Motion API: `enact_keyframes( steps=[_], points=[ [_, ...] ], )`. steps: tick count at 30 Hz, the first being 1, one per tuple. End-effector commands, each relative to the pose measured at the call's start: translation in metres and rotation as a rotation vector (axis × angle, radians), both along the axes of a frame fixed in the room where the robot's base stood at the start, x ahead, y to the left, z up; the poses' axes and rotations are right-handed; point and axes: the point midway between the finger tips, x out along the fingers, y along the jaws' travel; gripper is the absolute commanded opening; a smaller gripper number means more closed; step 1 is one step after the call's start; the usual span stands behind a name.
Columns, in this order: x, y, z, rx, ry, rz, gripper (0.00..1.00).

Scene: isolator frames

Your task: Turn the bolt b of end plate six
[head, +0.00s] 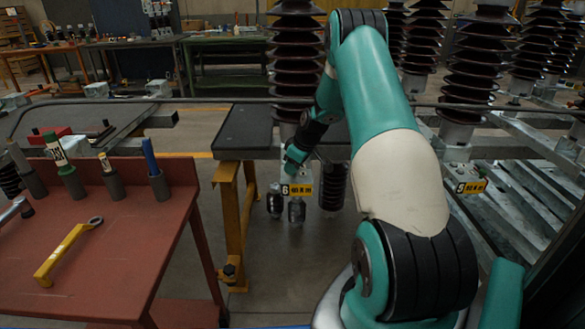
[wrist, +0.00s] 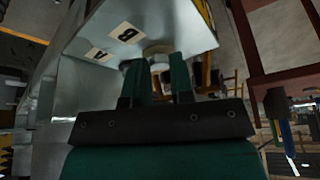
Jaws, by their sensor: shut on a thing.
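In the wrist view, the bolt b (wrist: 158,55) is a pale hex head on the underside of the metal end plate six (wrist: 190,30), beside a label that looks like B (wrist: 125,32). A second label, apparently A (wrist: 96,53), is farther left. My gripper (wrist: 160,70) has its two green fingers on either side of the bolt head, shut on it. In the head view, my gripper (head: 293,158) is at the end plate by the yellow tag marked 6 (head: 297,190); the bolt is hidden there.
A red bench (head: 120,240) with a yellow wrench (head: 65,255) and tools in holders stands at the left. Tall brown insulators (head: 296,60) rise above the plates. A yellow trestle (head: 232,215) and a tag marked 9 (head: 470,186) flank the work area.

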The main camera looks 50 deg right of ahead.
Motion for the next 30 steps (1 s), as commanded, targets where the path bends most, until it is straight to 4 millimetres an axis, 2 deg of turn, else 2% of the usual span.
enact_keyframes(
  steps=[9, 25, 26, 28, 30],
  points=[
    [-0.0004, -0.0013, -0.0012, 0.0, 0.002, 0.108, 0.0],
    [-0.0006, -0.0016, -0.001, 0.001, 0.003, 0.127, 0.0],
    [-0.0006, -0.0016, -0.001, 0.001, 0.003, 0.127, 0.29],
    [-0.0005, -0.0014, -0.001, 0.001, 0.003, 0.127, 0.45],
    [-0.0004, -0.0014, -0.0008, 0.0, 0.003, 0.127, 0.48]
  ],
)
